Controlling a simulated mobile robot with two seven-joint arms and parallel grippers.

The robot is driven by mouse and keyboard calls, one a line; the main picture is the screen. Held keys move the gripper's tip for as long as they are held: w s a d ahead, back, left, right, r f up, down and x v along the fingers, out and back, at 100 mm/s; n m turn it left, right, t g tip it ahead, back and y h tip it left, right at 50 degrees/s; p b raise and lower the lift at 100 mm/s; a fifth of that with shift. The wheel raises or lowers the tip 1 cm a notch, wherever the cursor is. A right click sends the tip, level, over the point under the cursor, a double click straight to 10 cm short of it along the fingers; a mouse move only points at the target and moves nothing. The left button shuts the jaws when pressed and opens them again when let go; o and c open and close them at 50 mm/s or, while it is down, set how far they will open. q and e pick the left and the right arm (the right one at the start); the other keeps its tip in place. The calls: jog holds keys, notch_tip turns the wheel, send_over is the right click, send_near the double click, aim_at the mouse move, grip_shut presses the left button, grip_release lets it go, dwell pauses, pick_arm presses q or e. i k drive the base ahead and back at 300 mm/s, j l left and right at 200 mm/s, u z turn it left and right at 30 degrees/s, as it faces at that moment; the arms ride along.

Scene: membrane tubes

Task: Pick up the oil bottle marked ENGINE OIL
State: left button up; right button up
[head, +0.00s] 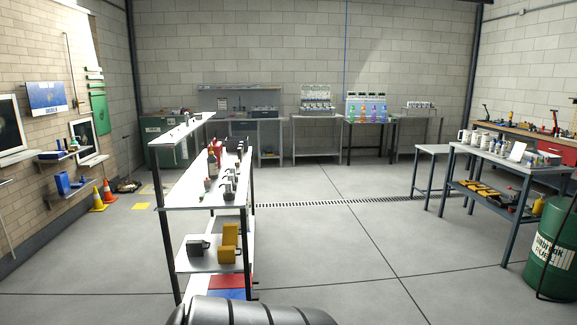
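No label reading ENGINE OIL can be made out at this distance. Several small bottles and containers stand on the white shelf rack at left centre, among them a dark red bottle (213,162) on its middle shelf. A row of pale bottles (478,139) stands on the right-hand table. A yellow container (538,207) shows beside the green drum at the far right. I cannot tell which of these, if any, is the oil bottle. Neither of my grippers is in view.
The white shelf rack (178,196) stands close ahead, left of centre. A blue-grey table (500,160) and a green drum (548,250) stand at right. The floor (340,245) between rack and table is clear.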

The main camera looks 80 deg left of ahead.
aim_at(212, 160)
jog(key=u, duration=3.15)
jog(key=i+j+u, duration=0.15)
jog(key=i+j, duration=0.2)
jog(key=i+j+z, duration=0.1)
jog(key=i+z, duration=0.25)
jog(key=i+j+z, duration=0.2)
jog(key=i+z, duration=0.15)
jog(key=i, duration=0.25)
jog(key=i+j+z, duration=0.35)
jog(key=i+l+z, duration=0.35)
jog(key=i, duration=0.6)
jog(key=i+z, duration=0.4)
jog(key=i, duration=0.5)
jog(key=i+u, duration=0.5)
jog(key=i+l+u, duration=0.15)
jog(key=i+u, duration=0.35)
jog(key=i+l+u, duration=0.3)
jog(key=u, duration=0.2)
jog(key=i+l, duration=0.05)
jog(key=i, duration=0.05)
